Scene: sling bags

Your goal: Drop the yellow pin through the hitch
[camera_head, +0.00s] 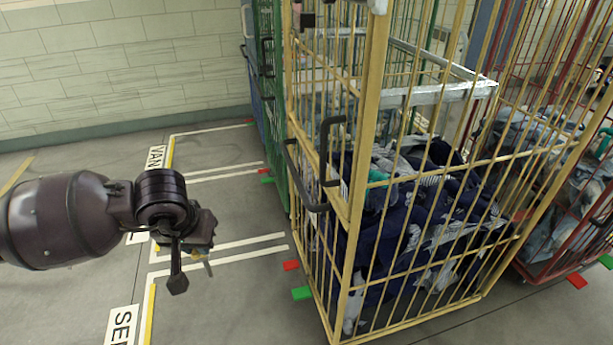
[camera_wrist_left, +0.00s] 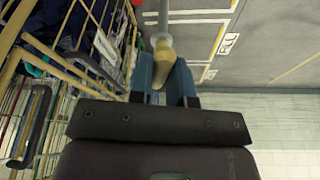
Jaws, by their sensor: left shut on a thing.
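My left gripper (camera_head: 192,260) hangs over the floor left of the yellow cage in the head view. In the left wrist view its two blue fingers (camera_wrist_left: 162,78) are shut on the yellow pin (camera_wrist_left: 161,58). The pin has a tan, tapered end between the fingers and a grey rod beyond them. In the head view the pin is mostly hidden by the gripper. I cannot make out the hitch for certain in either view. My right gripper is out of view.
A tall yellow wire cage (camera_head: 362,190) holds dark blue and grey bags (camera_head: 405,235). Black handles (camera_head: 324,150) stick out from its near left side. A green cage (camera_head: 271,90) stands behind it, a red cage (camera_head: 550,255) to the right. Open marked floor (camera_head: 225,300) lies left.

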